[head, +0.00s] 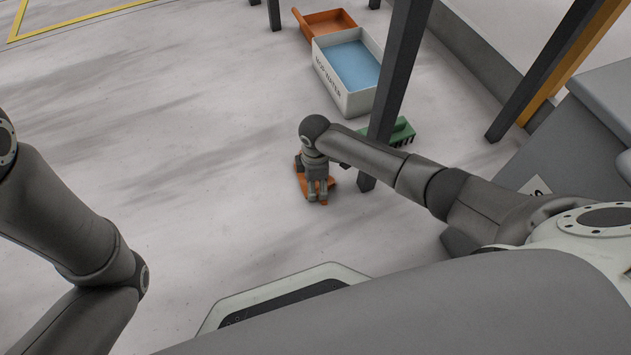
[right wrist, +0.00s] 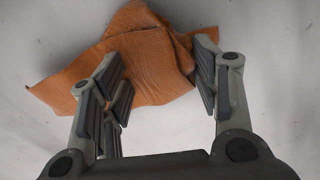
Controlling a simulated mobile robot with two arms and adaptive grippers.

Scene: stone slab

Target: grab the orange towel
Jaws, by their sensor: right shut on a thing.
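The orange towel (right wrist: 150,62) lies crumpled on the pale floor, with a raised fold between the fingers of my right gripper (right wrist: 160,85) in the right wrist view. In the head view the towel (head: 304,188) shows in small patches around my right gripper (head: 318,198), which points down at the floor and hides much of it. The right gripper is shut on the towel. My left arm shows at the left edge of the head view, but its gripper is out of the frame.
A white box (head: 346,101) with blue water stands at the upper middle, with an orange tray (head: 325,22) behind it. A green brush-like thing (head: 401,132) lies by a dark post (head: 398,75), close to my right forearm. The floor at left is clear.

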